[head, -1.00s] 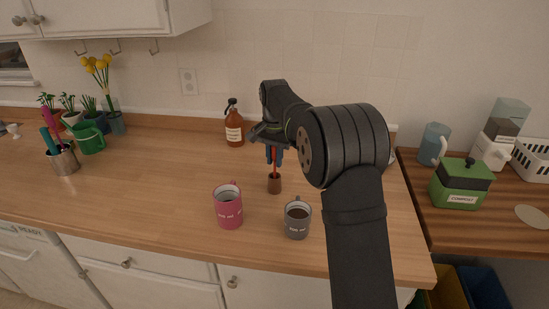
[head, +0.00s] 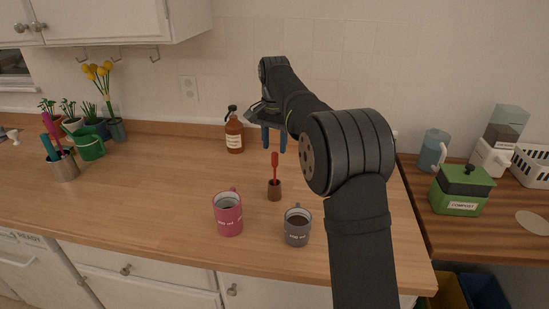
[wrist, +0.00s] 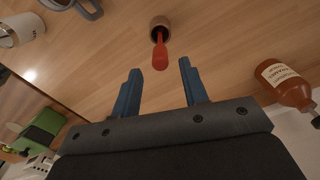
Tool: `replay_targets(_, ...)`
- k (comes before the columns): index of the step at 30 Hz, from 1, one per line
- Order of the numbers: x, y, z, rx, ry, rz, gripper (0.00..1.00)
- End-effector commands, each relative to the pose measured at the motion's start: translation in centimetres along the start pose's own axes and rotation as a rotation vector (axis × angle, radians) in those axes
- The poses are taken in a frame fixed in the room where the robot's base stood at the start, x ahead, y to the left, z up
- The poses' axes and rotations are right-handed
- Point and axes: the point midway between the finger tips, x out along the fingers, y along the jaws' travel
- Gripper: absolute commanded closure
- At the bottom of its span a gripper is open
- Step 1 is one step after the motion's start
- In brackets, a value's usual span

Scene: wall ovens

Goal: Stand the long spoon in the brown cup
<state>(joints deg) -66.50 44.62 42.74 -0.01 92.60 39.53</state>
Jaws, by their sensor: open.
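The brown cup (head: 274,193) stands upright on the wooden counter, behind and between two mugs. The red long spoon (head: 275,168) stands in it, sticking up out of the rim. In the wrist view the spoon (wrist: 160,52) leans out of the brown cup (wrist: 160,25) towards the camera. My gripper (head: 274,140) is above and behind the cup in the head view. Its two blue fingers (wrist: 158,88) are open with nothing between them, and the spoon is apart from them, beyond the fingertips.
A pink mug (head: 228,217) and a grey mug (head: 297,230) stand in front of the cup. An amber pump bottle (head: 234,135) stands at the back by the wall. The counter to the left of the cup is clear.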

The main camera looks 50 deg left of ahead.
Motion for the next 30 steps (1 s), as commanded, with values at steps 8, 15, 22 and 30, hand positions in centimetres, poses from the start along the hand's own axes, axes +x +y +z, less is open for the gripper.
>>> replay_targets(8, -3.7, 0.0, 0.0, -0.001, 0.0, 0.0, 0.6)
replay_targets(15, -4.2, 0.0, 0.0, -0.001, 0.0, 0.0, 0.6)
replay_targets(22, -3.9, 0.0, 0.0, -0.001, -0.001, 0.001, 0.6)
replay_targets(30, -0.5, 0.1, 0.1, 0.0, -0.004, 0.003, 0.6)
